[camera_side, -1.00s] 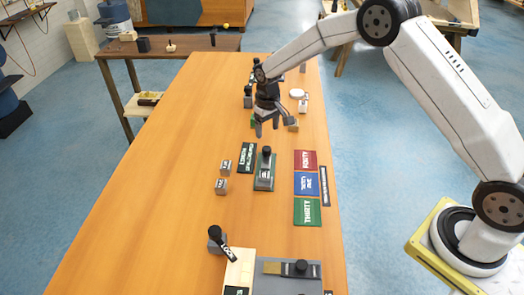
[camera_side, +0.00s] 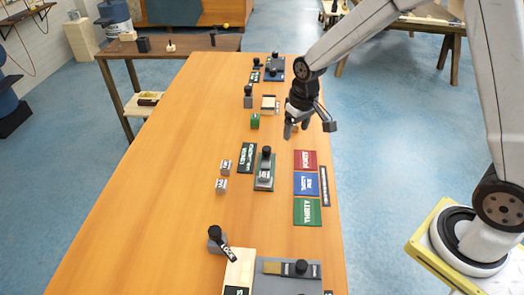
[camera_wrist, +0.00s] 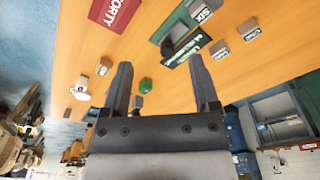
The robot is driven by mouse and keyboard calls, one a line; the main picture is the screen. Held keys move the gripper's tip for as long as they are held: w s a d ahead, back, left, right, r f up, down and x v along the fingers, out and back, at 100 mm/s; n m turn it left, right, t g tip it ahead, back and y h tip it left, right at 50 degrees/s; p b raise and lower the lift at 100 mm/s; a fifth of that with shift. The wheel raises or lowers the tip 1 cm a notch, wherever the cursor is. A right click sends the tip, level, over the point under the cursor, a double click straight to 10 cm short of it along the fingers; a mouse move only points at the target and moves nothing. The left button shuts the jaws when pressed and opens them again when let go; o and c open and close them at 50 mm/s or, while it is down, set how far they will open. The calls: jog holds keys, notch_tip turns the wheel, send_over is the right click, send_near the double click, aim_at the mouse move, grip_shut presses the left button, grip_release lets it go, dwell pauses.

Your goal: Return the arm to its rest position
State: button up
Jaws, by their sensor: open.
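My gripper (camera_side: 297,128) is above the right edge of the orange wooden table (camera_side: 150,215), beyond the coloured cards. Its two dark fingers stand apart in the wrist view (camera_wrist: 162,85), with no object held between them. A small green block (camera_wrist: 145,86) shows in the gap between the fingers, but lies away from them on the table. The green block (camera_side: 255,121) is left of my gripper in the side view. A small tan piece is partly hidden behind the gripper there.
Red (camera_side: 305,160), blue (camera_side: 306,183) and green (camera_side: 307,211) cards lie near the right edge. A green base with a black knob (camera_side: 265,168) and grey blocks (camera_side: 221,186) sit left of them. A grey tray (camera_side: 288,281) is at the front. The left-front table is clear.

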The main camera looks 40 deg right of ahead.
jog(key=s+r+t, duration=0.1)
jog(key=s, duration=1.4)
jog(key=shift+s+r, duration=0.2)
jog(key=shift+r, duration=0.15)
